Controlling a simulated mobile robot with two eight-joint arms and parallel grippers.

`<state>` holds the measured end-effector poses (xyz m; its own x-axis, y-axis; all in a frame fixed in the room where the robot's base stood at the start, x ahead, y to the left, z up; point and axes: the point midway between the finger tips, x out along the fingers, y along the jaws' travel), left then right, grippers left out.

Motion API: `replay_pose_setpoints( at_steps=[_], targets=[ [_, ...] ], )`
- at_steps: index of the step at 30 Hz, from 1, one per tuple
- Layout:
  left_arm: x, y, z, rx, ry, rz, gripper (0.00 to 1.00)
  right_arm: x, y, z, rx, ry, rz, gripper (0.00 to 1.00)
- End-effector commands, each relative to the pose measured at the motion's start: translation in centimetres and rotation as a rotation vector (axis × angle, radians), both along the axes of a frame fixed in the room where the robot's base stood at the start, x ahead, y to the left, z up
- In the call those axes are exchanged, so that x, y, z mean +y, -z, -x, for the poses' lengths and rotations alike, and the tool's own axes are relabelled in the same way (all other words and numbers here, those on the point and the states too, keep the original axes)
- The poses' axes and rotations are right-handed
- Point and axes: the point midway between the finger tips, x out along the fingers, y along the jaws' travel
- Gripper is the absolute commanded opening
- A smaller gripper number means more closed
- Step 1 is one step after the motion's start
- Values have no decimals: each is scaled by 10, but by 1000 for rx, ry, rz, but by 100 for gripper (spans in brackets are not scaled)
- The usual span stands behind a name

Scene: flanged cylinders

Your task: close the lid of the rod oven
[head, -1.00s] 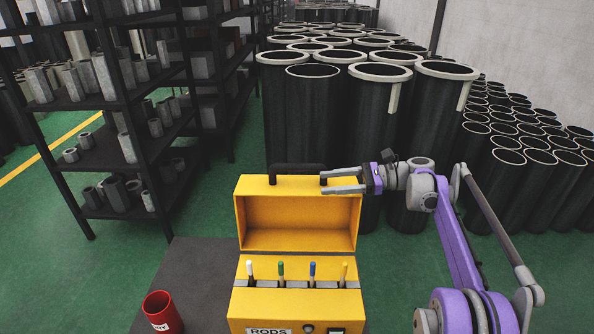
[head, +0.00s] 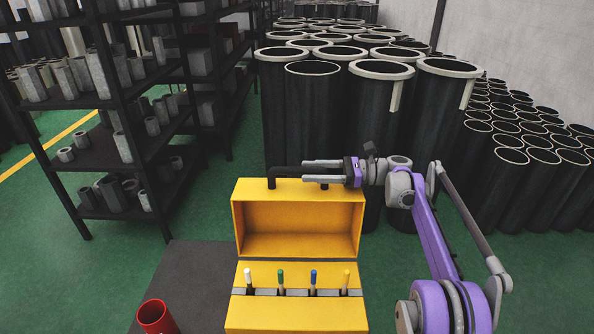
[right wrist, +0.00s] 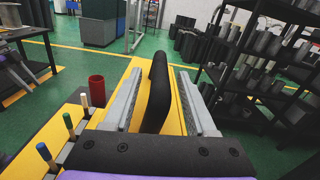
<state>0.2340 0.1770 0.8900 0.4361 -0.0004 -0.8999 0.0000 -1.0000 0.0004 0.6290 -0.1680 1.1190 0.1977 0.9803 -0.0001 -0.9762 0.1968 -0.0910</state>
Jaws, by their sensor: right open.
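The yellow rod oven (head: 297,312) stands on a dark surface, its lid (head: 298,218) raised upright at the back. Several rods with coloured ends stand in its slots, among them a green one (head: 280,278) and a blue one (head: 313,276). The lid's black handle (head: 285,171) runs along the lid's top edge. My right gripper (head: 303,171) is open at the handle, fingers pointing left. In the right wrist view the handle (right wrist: 158,88) lies between the two grey fingers, with gaps beside it. My left gripper is not in view.
A red cup (head: 157,317) stands left of the oven on the dark surface (head: 195,275). Tall black cylinders (head: 320,110) stand close behind the oven. A dark shelf rack (head: 120,130) with grey pieces is at the left.

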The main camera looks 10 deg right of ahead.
Motion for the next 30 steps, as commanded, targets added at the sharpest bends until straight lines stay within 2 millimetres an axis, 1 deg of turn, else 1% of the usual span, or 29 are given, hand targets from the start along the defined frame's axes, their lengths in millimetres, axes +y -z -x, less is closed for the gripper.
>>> replay_pose_setpoints(
  at_steps=[1, 3, 7, 12, 19, 28, 29, 30],
  targets=[
    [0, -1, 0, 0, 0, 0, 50, 10, -1, -1, 0, -1, 0, 57],
    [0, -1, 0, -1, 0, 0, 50, 21, -1, -3, 0, -2, 0, 57],
    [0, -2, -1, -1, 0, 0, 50, 34, 0, -7, 0, -1, 0, 57],
    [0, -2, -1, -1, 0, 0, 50, 41, 0, -8, 0, 1, 1, 57],
    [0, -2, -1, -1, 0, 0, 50, 41, 0, -8, 0, 1, 1, 57],
    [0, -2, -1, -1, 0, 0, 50, 41, 0, -8, 0, 1, 0, 3],
    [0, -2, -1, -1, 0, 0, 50, 41, 0, -8, 0, 1, 0, 0],
    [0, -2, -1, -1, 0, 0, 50, 41, 0, -8, 0, 1, 0, 0]
  ],
)
